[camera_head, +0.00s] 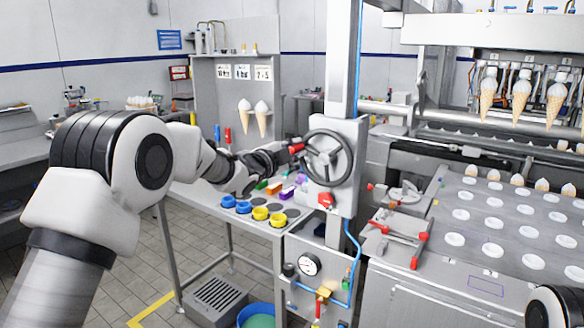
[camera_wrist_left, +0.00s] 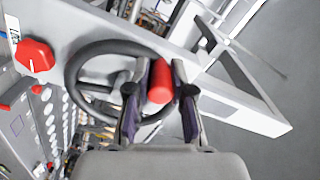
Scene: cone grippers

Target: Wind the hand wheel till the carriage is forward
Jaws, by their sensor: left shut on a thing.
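The dark hand wheel (camera_head: 327,157) is mounted on a pale upright box on a column in the middle of the head view. It also shows in the left wrist view (camera_wrist_left: 84,62). Its red handle (camera_wrist_left: 160,82) sits between the fingers of my left gripper (camera_wrist_left: 160,95), which is shut on it. In the head view the left gripper (camera_head: 285,153) reaches the wheel's left side, with the red handle (camera_head: 297,148) at its tips. The carriage (camera_head: 500,85) seems to be the bar of hanging cones at the upper right; I cannot be sure. My right gripper is not visible.
A red knob (camera_head: 326,199) is below the wheel, with a gauge (camera_head: 309,264) lower down. A side table (camera_head: 222,198) with blue and yellow rings stands at the left. A plate with rows of round holes (camera_head: 505,225) fills the right. A blue bucket (camera_head: 256,315) is on the floor.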

